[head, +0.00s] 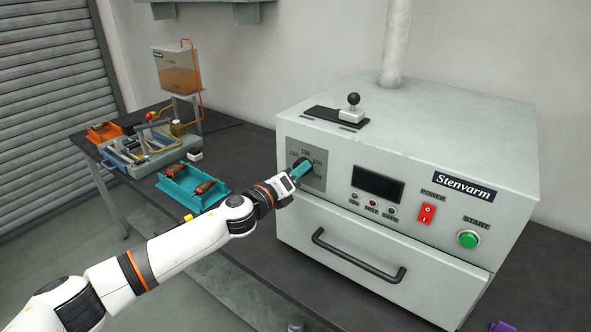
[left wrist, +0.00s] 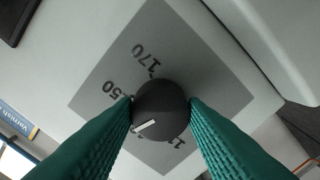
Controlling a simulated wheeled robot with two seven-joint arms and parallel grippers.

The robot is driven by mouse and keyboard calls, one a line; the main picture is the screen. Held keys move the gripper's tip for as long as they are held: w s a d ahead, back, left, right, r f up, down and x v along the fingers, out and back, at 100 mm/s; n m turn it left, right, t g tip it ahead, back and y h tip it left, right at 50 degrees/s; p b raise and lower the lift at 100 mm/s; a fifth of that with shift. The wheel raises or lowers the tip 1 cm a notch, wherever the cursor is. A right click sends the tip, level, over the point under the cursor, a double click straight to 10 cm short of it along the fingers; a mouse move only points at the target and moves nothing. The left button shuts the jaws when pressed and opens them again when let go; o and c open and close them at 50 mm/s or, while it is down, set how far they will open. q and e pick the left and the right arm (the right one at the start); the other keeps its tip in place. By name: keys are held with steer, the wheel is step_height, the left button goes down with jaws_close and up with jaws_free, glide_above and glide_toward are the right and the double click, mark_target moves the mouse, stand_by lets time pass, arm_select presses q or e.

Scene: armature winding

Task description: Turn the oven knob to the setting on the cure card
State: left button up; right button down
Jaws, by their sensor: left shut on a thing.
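The oven (head: 400,170) is a pale grey box on the dark bench. Its black knob (left wrist: 160,108) sits on a grey dial plate (head: 318,182) marked around with numbers, 150 and 170 among them. My left gripper (head: 301,170), with teal fingers, is shut on the knob from both sides. In the left wrist view the knob's white mark points to the lower left, toward the left finger, which hides part of the dial. A card (left wrist: 16,121) with a blue band reading "Varnish" shows at the left edge there; its setting is not readable.
The oven front has a dark display (head: 377,184), a red power switch (head: 427,214), a green start button (head: 468,239) and a drawer handle (head: 357,257). A teal tray (head: 180,190) with copper-wound parts and a winding fixture (head: 145,148) stand on the bench to the left.

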arm_select(q)
steer(key=shift+m+p, duration=1.1)
steer(key=shift+m, duration=2.8)
steer(key=shift+f+m, duration=0.1)
steer(key=shift+m, duration=0.2)
steer(key=shift+c, duration=0.2)
steer(key=o, duration=1)
steer(key=v, duration=1.2)
steer(key=shift+b, duration=0.45)
